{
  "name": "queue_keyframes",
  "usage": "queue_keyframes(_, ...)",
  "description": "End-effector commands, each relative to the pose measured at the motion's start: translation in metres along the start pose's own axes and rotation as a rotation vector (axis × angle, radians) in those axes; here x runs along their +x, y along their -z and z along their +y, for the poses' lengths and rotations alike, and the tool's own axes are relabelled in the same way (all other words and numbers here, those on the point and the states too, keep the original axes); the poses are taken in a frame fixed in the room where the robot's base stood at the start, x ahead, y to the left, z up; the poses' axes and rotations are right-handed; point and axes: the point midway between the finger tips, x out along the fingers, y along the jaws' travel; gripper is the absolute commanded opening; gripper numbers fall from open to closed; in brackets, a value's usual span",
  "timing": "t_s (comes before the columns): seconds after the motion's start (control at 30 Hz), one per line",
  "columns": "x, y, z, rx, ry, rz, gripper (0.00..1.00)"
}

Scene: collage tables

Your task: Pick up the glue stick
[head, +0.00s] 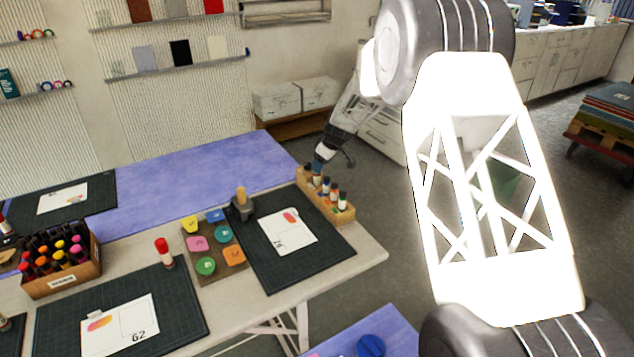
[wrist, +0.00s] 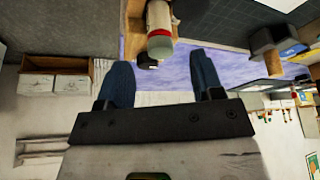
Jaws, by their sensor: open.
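Several upright sticks or bottles with pale bodies and dark, red or blue caps stand in a wooden rack (head: 345,216) at the table's right edge. I cannot tell for certain which one is the glue stick. In the wrist view my gripper (wrist: 162,76) is open, with nothing clasped. A white stick with a red band (wrist: 160,35) appears just beyond and between the fingertips. Another red-capped stick (head: 163,250) stands on the table near the left mat.
A dark cutting mat (head: 318,256) with a white card (head: 288,231) lies left of the rack. A tray of colored pads (head: 211,270) and a grey holder (head: 241,208) stand beside it. A box of markers (head: 63,284) is at left. Blue cloth (head: 200,185) lies behind, with clear room.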

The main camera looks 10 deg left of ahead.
Motion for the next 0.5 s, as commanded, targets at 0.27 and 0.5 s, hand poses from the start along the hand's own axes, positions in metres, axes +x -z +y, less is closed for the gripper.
queue_keyframes(0.27,0.0022,0.0002,0.0000,0.000,0.000,0.000,0.61)
queue_keyframes(0.5,0.0076,0.0005,-0.0003,0.000,0.001,-0.001,0.61)
